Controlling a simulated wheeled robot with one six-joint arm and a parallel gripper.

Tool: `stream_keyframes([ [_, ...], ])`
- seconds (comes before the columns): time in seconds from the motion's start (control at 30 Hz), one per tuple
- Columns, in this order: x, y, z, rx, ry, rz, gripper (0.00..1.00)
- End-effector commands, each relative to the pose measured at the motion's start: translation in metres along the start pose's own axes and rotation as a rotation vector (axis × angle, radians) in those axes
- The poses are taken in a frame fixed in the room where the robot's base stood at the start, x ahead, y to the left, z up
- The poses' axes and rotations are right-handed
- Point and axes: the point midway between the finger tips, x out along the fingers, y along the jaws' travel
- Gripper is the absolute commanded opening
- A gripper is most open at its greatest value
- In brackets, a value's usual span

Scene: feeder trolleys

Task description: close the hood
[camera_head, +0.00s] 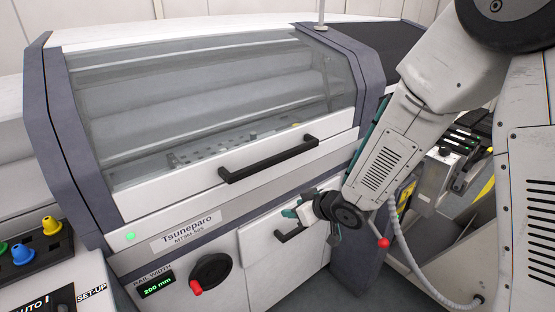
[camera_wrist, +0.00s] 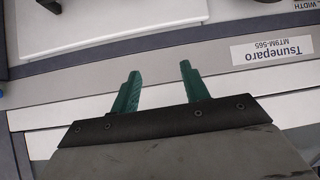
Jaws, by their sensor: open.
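The hood (camera_head: 210,95) is a clear, curved window in a white frame on the machine's front. It looks lowered, with its lower edge along the front panel; I see no clear gap there. Its black bar handle (camera_head: 268,160) is on the white lower frame. My gripper (camera_head: 287,212) is below and slightly right of the handle, apart from it, in front of the lower panel. In the wrist view its green fingers (camera_wrist: 160,67) are apart with nothing between them.
The name label (camera_head: 185,233) is below the hood, with a black knob with a red tip (camera_head: 208,275) under it. A second black handle (camera_head: 290,233) is on the lower door beside my gripper. Coloured buttons (camera_head: 40,250) are at left. Feeder trolley equipment (camera_head: 460,145) is at right.

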Motion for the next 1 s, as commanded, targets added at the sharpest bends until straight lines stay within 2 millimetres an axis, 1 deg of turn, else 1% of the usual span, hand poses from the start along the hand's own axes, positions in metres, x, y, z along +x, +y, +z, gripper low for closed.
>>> stream_keyframes([
  [0.13,-0.005,0.005,-0.019,-0.336,0.171,0.042,0.45],
  [0.27,-0.015,0.008,-0.041,-0.654,0.308,0.143,0.45],
  [0.4,-0.03,0.011,-0.067,-0.991,0.419,0.309,0.45],
  [0.53,-0.043,0.014,-0.086,-1.241,0.467,0.458,0.45],
  [0.63,-0.048,0.014,-0.093,-1.372,0.474,0.529,0.45],
  [0.77,-0.048,0.013,-0.095,-1.456,0.465,0.562,0.45],
  [0.87,-0.042,0.014,-0.1,-1.47,0.461,0.564,0.45],
  [1.0,-0.025,0.015,-0.113,-1.47,0.463,0.563,0.45],
])
